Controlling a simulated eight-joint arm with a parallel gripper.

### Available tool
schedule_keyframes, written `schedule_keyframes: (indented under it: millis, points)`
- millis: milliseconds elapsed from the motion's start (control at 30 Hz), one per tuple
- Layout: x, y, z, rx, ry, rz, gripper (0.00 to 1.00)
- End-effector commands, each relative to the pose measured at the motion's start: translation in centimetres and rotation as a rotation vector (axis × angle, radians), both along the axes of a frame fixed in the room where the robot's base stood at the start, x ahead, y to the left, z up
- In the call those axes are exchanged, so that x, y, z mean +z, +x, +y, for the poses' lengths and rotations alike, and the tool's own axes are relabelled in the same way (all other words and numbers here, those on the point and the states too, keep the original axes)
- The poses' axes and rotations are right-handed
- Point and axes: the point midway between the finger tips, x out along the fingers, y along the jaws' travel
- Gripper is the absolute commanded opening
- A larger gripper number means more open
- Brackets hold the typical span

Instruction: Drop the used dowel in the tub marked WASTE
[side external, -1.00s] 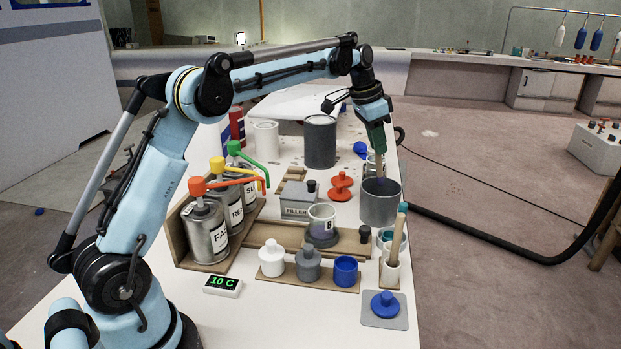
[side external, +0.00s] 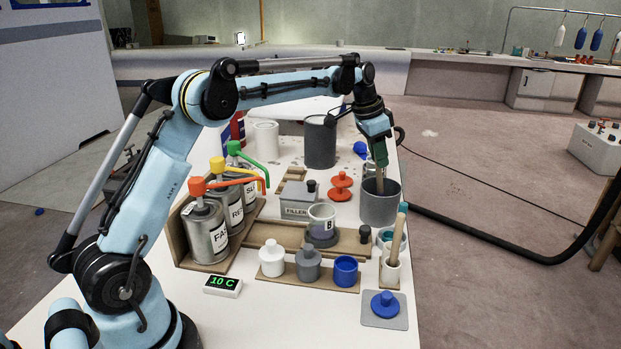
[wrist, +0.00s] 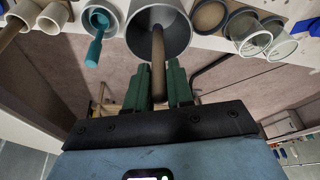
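My gripper (side external: 380,161) points down above the grey tub (side external: 379,210), with its green fingers on either side of a tan wooden dowel (side external: 380,182). It is shut on the dowel's upper part. The dowel hangs roughly upright, its lower end inside the tub's mouth. In the wrist view the dowel (wrist: 158,62) runs from between the fingers (wrist: 158,88) into the tub (wrist: 176,30). I can read no WASTE mark on the tub, and whether the dowel touches its bottom is hidden.
A holder with another stick (side external: 397,230) stands in front of the tub. A red-orange lidded piece (side external: 341,187) and a beaker marked B (side external: 321,224) are to its left. A tall grey cylinder (side external: 320,142) stands behind. The table's right edge is close to the tub.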

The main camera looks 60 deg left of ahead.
Motion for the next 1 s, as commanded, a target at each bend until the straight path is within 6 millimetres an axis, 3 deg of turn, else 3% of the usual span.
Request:
schedule_keyframes:
  millis: [33, 133, 533, 1000]
  points:
    - [0.0, 0.0, 0.0, 0.000, 0.000, 0.000, 0.30]
    - [0.0, 0.0, 0.0, 0.000, 0.000, 0.000, 0.45]
    - [0.7, -0.2, 0.1, 0.000, 0.000, 0.000, 0.45]
    - [8.9, -2.8, 0.9, 0.001, 0.000, 0.000, 0.45]
